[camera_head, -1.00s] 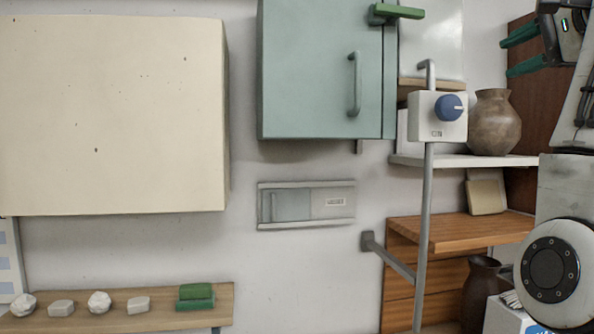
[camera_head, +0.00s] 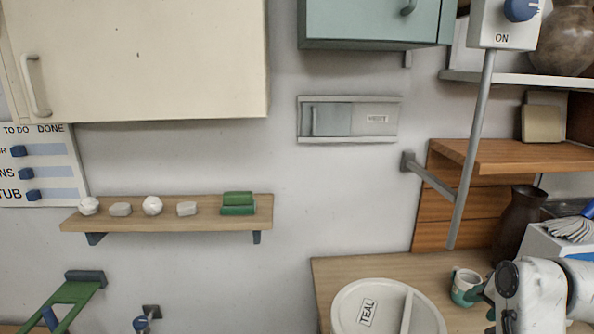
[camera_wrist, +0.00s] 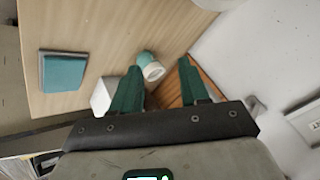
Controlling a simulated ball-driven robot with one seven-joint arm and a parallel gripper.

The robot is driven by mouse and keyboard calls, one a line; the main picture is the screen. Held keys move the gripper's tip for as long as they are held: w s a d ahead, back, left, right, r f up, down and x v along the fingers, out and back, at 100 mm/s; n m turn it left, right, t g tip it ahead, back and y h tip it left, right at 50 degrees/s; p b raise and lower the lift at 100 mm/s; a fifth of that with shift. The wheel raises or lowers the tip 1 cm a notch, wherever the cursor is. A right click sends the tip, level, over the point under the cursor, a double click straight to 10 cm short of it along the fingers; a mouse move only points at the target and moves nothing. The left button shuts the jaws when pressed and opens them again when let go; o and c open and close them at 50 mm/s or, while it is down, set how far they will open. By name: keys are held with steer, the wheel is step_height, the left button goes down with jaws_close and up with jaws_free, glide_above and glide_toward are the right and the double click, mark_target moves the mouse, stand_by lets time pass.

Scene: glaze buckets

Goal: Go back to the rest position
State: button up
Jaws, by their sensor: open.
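My gripper (camera_wrist: 160,64) is open in the wrist view, its two dark teal fingers spread apart with nothing held between them. A small teal and white cup (camera_wrist: 150,68) shows beyond the fingertips, apart from them as far as I can tell. In the head view, a small white and teal cup (camera_head: 466,285) stands on the wooden worktop beside a white part of my arm at the lower right. My fingers cannot be made out clearly there.
A grey upright bar (camera_head: 472,150) carries an ON switch box (camera_head: 502,38). A dark jug (camera_head: 516,225) stands behind. A wall shelf (camera_head: 150,219) holds several small pieces.

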steer(key=s+a+f+n+g, duration=0.2)
steer(key=s+a+f+n, duration=0.15)
steer(key=s+f, duration=0.8)
steer(key=s+a+f+n+g, duration=0.1)
steer(key=s+a+f, duration=0.1)
steer(key=s+f, duration=0.3)
steer(key=s+a+f+n+g+b, duration=0.1)
steer(key=s+f, duration=0.4)
steer(key=s, duration=0.6)
steer(key=s+a+f+n+g+b, duration=0.1)
steer(key=s+a+f+n+g, duration=0.1)
steer(key=s+f, duration=0.3)
steer(key=s+a+n, duration=0.1)
steer(key=s, duration=0.2)
steer(key=shift+g, duration=0.4)
steer(key=shift+a, duration=0.1)
